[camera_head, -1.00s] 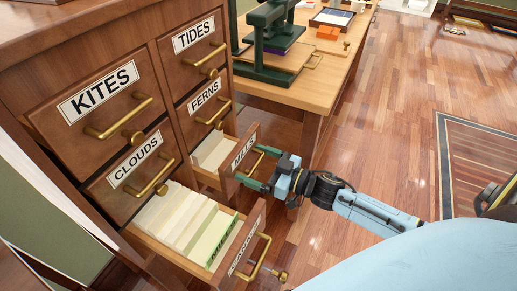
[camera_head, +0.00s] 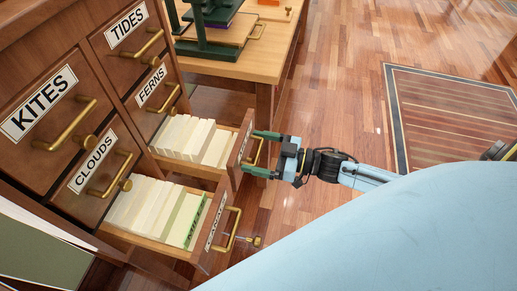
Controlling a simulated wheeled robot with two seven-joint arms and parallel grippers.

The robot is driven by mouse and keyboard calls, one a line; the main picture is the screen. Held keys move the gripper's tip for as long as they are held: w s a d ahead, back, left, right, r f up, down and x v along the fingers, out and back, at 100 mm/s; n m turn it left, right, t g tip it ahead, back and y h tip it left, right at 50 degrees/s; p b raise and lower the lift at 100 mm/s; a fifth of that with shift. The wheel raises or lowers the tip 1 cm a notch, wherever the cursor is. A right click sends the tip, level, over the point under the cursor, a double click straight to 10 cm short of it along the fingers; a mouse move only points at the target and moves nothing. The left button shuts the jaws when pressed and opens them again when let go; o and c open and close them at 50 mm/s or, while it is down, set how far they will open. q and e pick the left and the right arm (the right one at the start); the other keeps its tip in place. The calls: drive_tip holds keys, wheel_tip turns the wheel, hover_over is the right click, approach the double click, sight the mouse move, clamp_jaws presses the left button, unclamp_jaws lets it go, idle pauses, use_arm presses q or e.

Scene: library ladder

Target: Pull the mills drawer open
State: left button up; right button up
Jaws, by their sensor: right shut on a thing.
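The mills drawer (camera_head: 239,152) is the right-hand open drawer of the wooden card cabinet, below the FERNS drawer. It stands well out, with rows of cream cards (camera_head: 190,138) showing inside. Its label is too steeply angled to read now. My right gripper (camera_head: 260,153) is at the drawer's front, its green fingers above and below the brass handle (camera_head: 257,151), shut on it. The fingers partly hide the handle. My left gripper is not in view.
A lower-left drawer (camera_head: 213,232) is also open, holding cream cards and a green card (camera_head: 195,222). Closed drawers KITES, CLOUDS, TIDES and FERNS have brass handles. A wooden table (camera_head: 245,72) with a green press (camera_head: 205,45) stands behind. Wood floor to the right is clear.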

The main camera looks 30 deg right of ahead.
drive_tip(key=o, duration=1.1)
drive_tip(key=shift+c, duration=0.2)
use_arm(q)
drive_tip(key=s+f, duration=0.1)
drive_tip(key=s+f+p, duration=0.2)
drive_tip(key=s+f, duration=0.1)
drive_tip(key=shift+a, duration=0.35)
use_arm(e)
drive_tip(key=v, duration=1.3)
drive_tip(key=shift+d, duration=0.2)
